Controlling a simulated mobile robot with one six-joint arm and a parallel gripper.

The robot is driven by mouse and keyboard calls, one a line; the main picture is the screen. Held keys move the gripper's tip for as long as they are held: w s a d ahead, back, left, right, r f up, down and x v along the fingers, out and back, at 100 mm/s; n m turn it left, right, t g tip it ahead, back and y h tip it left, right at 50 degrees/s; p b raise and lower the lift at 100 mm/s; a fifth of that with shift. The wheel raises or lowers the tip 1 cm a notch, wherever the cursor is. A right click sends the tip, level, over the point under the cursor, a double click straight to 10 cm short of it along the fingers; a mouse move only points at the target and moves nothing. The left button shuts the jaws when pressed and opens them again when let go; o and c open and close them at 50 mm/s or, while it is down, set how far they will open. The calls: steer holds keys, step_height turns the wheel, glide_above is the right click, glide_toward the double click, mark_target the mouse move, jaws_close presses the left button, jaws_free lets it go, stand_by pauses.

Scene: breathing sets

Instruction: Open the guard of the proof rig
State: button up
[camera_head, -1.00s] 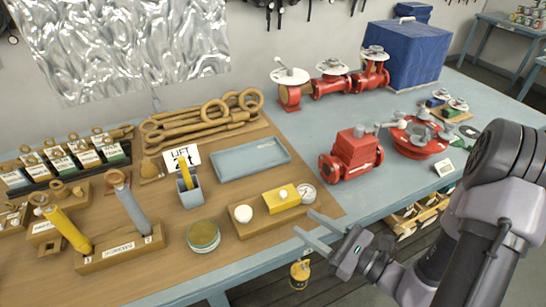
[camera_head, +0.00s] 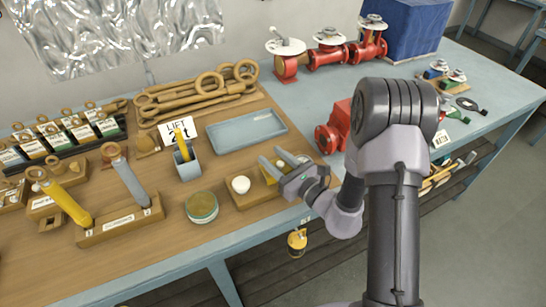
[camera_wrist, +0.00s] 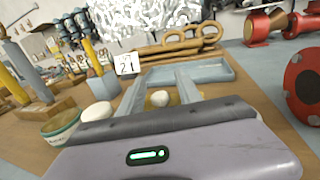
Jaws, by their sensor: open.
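The proof rig is a wooden base (camera_head: 258,196) near the bench's front edge. It carries a white round knob (camera_head: 240,184) on its left and a yellow block-like cover (camera_head: 269,179), seemingly the guard, on its right. My gripper (camera_head: 273,157) is open over the cover and hides much of it, along with the gauge beside it. In the wrist view, a white knob (camera_wrist: 160,98) shows between the two fingers (camera_wrist: 160,78). I cannot tell whether the fingers touch it. The other white knob (camera_wrist: 97,113) is left of them.
A blue-grey tray (camera_head: 247,133) lies behind the rig. A round green-rimmed tin (camera_head: 202,207) and a holder with a yellow tool (camera_head: 186,160) stand to the left. Red valves (camera_head: 330,58) stand at the back right. A yellow padlock-like item (camera_head: 297,242) hangs at the front edge.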

steer(key=shift+w+a, duration=0.1)
steer(key=shift+w, duration=0.1)
steer(key=shift+c, duration=0.4)
jaws_close()
steer(key=shift+r+p, duration=0.15)
steer(key=shift+p, duration=0.25)
